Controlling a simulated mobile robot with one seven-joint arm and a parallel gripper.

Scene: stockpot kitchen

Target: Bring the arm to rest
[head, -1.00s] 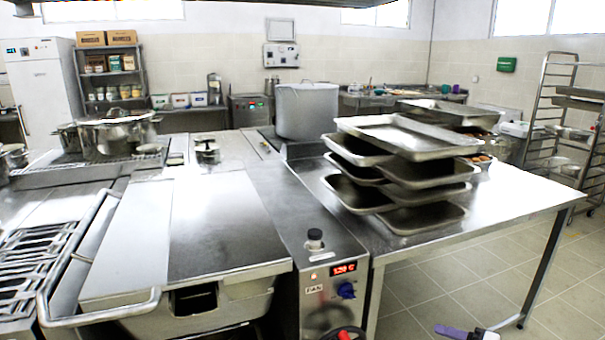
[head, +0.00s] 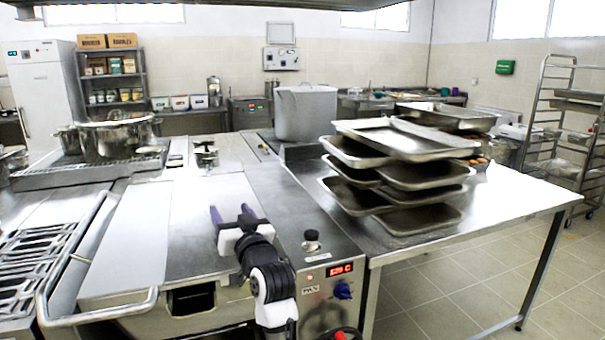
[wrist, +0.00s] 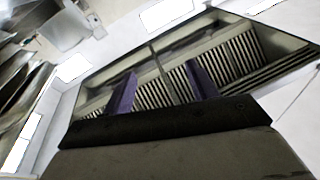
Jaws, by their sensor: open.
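My gripper (head: 231,212) is in the head view, in front of and above the flat steel lid of the cooking unit (head: 150,225). Its two purple fingers are apart, with nothing between them. My black and white arm comes up from the bottom edge of the view. In the wrist view my gripper (wrist: 160,88) shows its two purple fingers spread, pointing up toward a slatted overhead hood (wrist: 235,55).
Stacked steel trays (head: 400,175) stand on the steel table (head: 500,205) to the right. A large stockpot (head: 305,112) is behind. A control panel (head: 325,280) with a red display and a knob is close to my arm. A handle rail (head: 75,255) runs at left.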

